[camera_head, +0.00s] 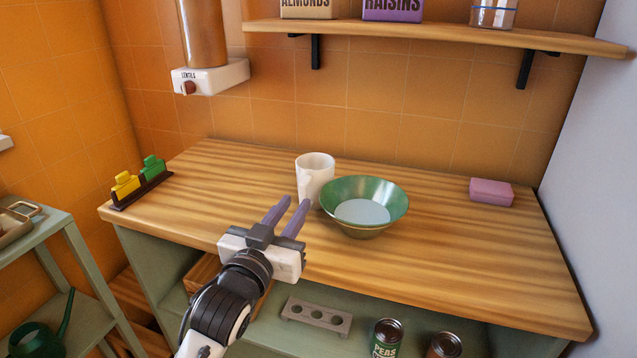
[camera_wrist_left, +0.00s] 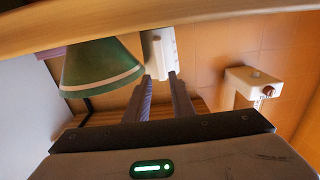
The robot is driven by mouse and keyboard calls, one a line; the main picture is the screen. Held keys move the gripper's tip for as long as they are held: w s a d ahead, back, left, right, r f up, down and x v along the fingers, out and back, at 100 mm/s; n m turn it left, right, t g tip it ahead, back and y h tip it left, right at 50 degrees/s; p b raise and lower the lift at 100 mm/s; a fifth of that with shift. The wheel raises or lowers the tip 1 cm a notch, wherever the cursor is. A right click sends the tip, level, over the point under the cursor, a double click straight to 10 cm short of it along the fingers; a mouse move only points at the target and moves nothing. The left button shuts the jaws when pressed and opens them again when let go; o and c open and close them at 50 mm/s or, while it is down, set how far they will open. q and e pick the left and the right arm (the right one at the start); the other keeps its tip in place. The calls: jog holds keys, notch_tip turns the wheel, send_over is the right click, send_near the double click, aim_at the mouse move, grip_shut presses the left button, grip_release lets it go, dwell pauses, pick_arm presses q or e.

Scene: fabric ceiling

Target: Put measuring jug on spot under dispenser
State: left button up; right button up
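The measuring jug (camera_head: 315,180) looks like a white, upright cup on the wooden worktop, just left of and very close to a green bowl. It also shows in the left wrist view (camera_wrist_left: 160,52), beyond the fingers. The dispenser (camera_head: 208,78), labelled LENTILS, is on the tiled wall at the upper left; its white base shows in the left wrist view (camera_wrist_left: 251,84). No marked spot is visible on the worktop beneath it. My left gripper (camera_head: 294,203) is open and empty, its purple fingers pointing towards the jug from the near side. My right gripper is not in view.
The green bowl (camera_head: 364,207) stands right of the jug. A pink block (camera_head: 491,192) lies farther right. Yellow and green clips (camera_head: 140,180) stand in a dark holder at the left edge. A shelf (camera_head: 430,37) is above. The worktop's back left is clear.

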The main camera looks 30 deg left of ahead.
aim_at(302, 194)
pick_arm(q)
jog(key=shift+x, duration=3.55)
jog(key=shift+a+f, duration=0.1)
jog(key=shift+f, duration=0.1)
grip_shut()
